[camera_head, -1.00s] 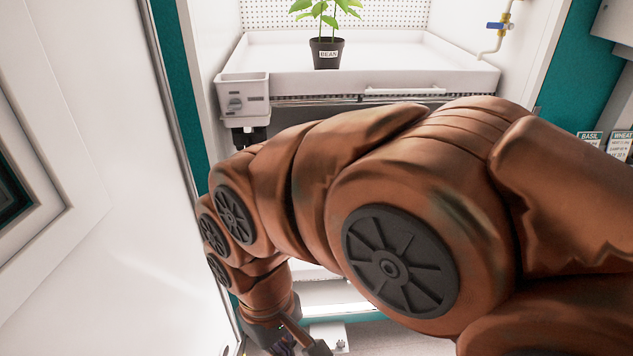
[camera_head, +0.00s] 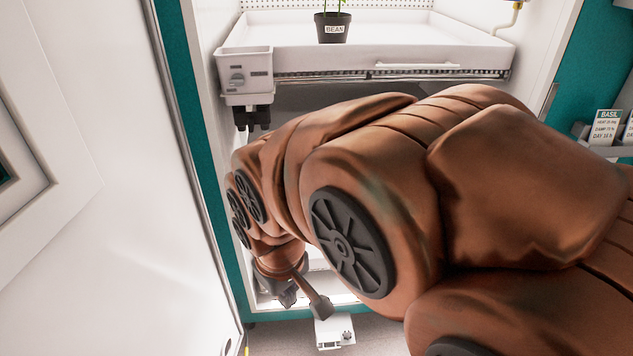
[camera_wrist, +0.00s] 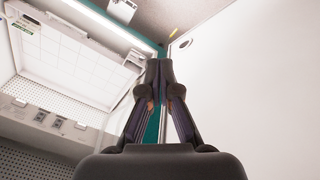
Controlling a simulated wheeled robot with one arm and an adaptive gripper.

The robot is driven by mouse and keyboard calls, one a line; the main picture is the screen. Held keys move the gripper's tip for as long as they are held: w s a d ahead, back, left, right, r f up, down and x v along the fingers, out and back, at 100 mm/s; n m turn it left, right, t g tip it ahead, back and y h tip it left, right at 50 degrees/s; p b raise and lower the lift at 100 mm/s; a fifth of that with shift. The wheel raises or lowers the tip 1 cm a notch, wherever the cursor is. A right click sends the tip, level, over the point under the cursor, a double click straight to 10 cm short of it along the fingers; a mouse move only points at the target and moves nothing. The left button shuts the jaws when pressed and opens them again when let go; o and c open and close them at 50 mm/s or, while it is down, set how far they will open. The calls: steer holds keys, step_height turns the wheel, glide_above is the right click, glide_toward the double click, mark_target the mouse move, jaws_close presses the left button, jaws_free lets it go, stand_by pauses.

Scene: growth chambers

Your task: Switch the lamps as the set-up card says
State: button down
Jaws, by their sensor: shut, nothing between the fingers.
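In the head view, my gripper (camera_head: 289,298) is low in the chamber's opening, small and partly hidden by my arm. The wrist view shows its fingers (camera_wrist: 159,68) shut together with nothing between them, beside the white door. A pale strip with several small switch-like fittings (camera_wrist: 45,116) runs along the left of the wrist view, apart from the fingers. A card headed BASIL (camera_head: 605,128) stands in a holder at the right; its smaller lines are hard to read. A potted plant labelled BEAN (camera_head: 332,27) stands on the white tray (camera_head: 480,57). No lamp is clearly identifiable.
The open white door (camera_head: 110,200) fills the left side. A small white unit (camera_head: 335,332) is near the floor. A gridded white panel (camera_wrist: 75,65) shows in the wrist view.

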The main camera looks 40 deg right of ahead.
steer(key=w+d+f+n+t+h+b, duration=0.3)
steer(key=w+d+b, duration=0.3)
steer(key=d+b, duration=0.4)
steer(key=w+d+f+n+t+h+b, duration=0.4)
steer(key=d+b, duration=0.6)
steer(key=b, duration=0.3)
steer(key=w+d+f+n+t+h+b, duration=0.3)
steer(key=w+d+f+t+b, duration=0.2)
steer(key=w+d+b, duration=0.5)
steer(key=shift+d+f+n+t+h+b, duration=0.25)
steer(key=shift+d+t+b, duration=0.2)
steer(key=shift+t+b, duration=0.65)
steer(key=shift+w+r, duration=0.1)
steer(key=shift+w+p, duration=0.1)
steer(key=shift+p, duration=0.3)
steer(key=p+x, duration=0.7)
steer(key=p, duration=0.6)
steer(key=shift+r, duration=0.3)
